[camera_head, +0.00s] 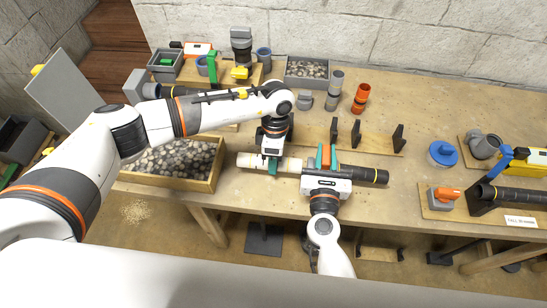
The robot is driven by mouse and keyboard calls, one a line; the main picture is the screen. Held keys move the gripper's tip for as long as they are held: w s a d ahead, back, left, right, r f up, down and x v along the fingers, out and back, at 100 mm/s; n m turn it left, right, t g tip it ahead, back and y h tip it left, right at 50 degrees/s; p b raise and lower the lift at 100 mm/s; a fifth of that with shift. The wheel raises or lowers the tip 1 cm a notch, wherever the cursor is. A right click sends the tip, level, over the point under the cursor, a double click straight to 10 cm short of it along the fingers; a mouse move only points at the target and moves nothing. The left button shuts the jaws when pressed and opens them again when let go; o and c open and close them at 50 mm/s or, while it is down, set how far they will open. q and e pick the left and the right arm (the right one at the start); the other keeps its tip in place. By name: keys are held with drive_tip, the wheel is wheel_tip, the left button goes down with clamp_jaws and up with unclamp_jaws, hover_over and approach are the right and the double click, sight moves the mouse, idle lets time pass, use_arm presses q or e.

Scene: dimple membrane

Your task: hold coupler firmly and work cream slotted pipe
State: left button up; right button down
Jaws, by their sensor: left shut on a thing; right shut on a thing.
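The cream slotted pipe (252,160) lies level above the front part of the table, in line with a black pipe (365,174) to its right. My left gripper (272,165) comes down from above and is shut on the cream pipe near its middle. My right gripper (326,158) reaches in from the front edge and is shut on the orange coupler (326,155), which shows between its teal fingers. The coupler is between the two pipes. The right gripper's body hides much of the joint, so I cannot tell how deep the cream pipe sits.
A wooden tray of gravel (215,170) is left of the pipes. A board with black upright brackets (398,138) lies behind them. A blue-topped round item (443,153) and a rack with a black pipe (510,194) are at right. Bare table (420,110) shows at back right.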

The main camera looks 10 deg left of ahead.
sight(293, 160)
use_arm(q)
drive_tip(key=shift+d, duration=2.6)
use_arm(e)
drive_tip(key=shift+s+a+f, duration=0.1)
drive_tip(key=shift+f, duration=0.2)
idle(0.4)
use_arm(q)
drive_tip(key=o, duration=1.2)
drive_tip(key=r, duration=0.4)
drive_tip(key=w+r, duration=0.1)
drive_tip(key=r, duration=0.3)
drive_tip(key=w+r, duration=0.1)
drive_tip(key=r, duration=0.2)
drive_tip(key=shift+w+r, duration=0.1)
drive_tip(key=shift+r, duration=0.3)
use_arm(e)
drive_tip(key=c, duration=1.5)
unclamp_jaws()
use_arm(q)
drive_tip(key=shift+w, duration=0.1)
use_arm(e)
drive_tip(key=o, duration=0.3)
drive_tip(key=shift+r, duration=0.1)
